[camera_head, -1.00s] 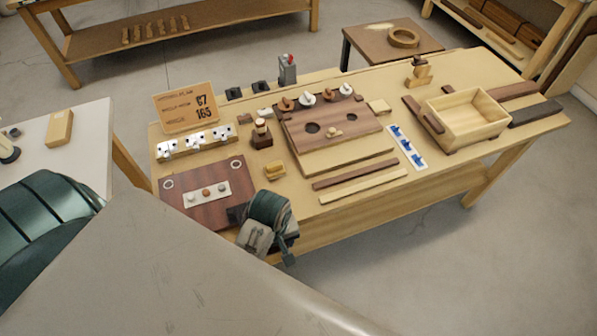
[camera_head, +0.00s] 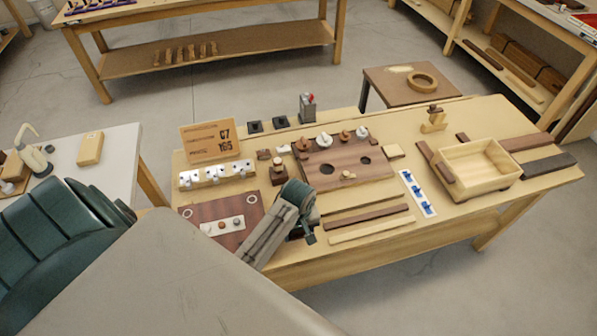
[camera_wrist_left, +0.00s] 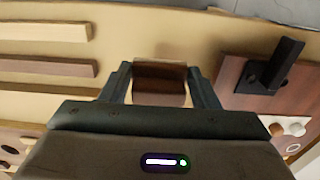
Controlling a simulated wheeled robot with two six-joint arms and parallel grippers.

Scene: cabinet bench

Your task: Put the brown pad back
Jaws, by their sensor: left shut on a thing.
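My left gripper (camera_head: 308,228) is over the front edge of the bench, just right of the dark brown board (camera_head: 190,213). The fingers and arm hide the pad in the head view. The dark board with a black bracket (camera_wrist_left: 272,72) lies right of the fingers in the wrist view. My right gripper is not in view.
A brown board with holes (camera_head: 340,178) stands behind and right of the gripper. A light wooden box (camera_head: 478,165) stands at the right. A sign (camera_head: 208,145) and white blocks (camera_head: 215,175) are at the left.

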